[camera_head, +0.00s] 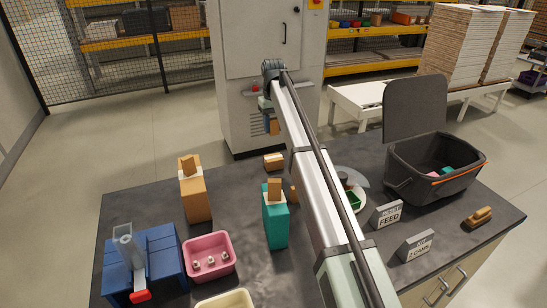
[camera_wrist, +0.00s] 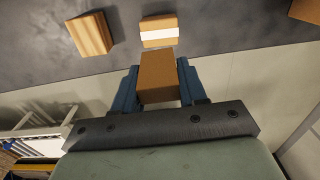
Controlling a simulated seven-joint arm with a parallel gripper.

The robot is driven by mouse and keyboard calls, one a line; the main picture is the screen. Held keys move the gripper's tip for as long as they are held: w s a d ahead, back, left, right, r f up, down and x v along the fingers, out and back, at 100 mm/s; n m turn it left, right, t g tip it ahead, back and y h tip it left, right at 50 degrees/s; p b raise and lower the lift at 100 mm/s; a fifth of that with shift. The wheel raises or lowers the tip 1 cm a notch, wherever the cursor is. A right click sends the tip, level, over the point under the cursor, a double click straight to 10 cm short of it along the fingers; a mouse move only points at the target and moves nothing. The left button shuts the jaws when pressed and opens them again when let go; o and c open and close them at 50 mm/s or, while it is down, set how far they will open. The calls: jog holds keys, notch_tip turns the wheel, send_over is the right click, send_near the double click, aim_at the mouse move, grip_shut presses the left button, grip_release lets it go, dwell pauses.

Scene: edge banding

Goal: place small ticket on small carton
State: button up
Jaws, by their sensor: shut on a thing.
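My gripper (camera_wrist: 157,88) is shut on a plain brown block, which I take to be the small ticket (camera_wrist: 157,72). In the head view the ticket (camera_head: 274,127) hangs below my gripper, in front of the grey cabinet. The small carton (camera_head: 273,161) is a low brown box with a white band on top, near the table's far edge. In the wrist view the small carton (camera_wrist: 159,40) lies just beyond the ticket's end. The ticket appears apart from it, with its height above the table unclear.
A tall orange carton (camera_head: 195,197) and a teal carton (camera_head: 275,225) each carry a brown ticket on a white patch. A wooden block (camera_wrist: 90,35) lies beside the small carton.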

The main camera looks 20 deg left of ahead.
aim_at(273, 156)
jog(key=shift+f, duration=5.2)
jog(key=shift+f, duration=0.2)
jog(key=o, duration=1)
jog(key=shift+r, duration=0.1)
notch_tip(273, 156, up, 12)
jog(key=shift+r, duration=0.1)
jog(key=shift+o, duration=0.5)
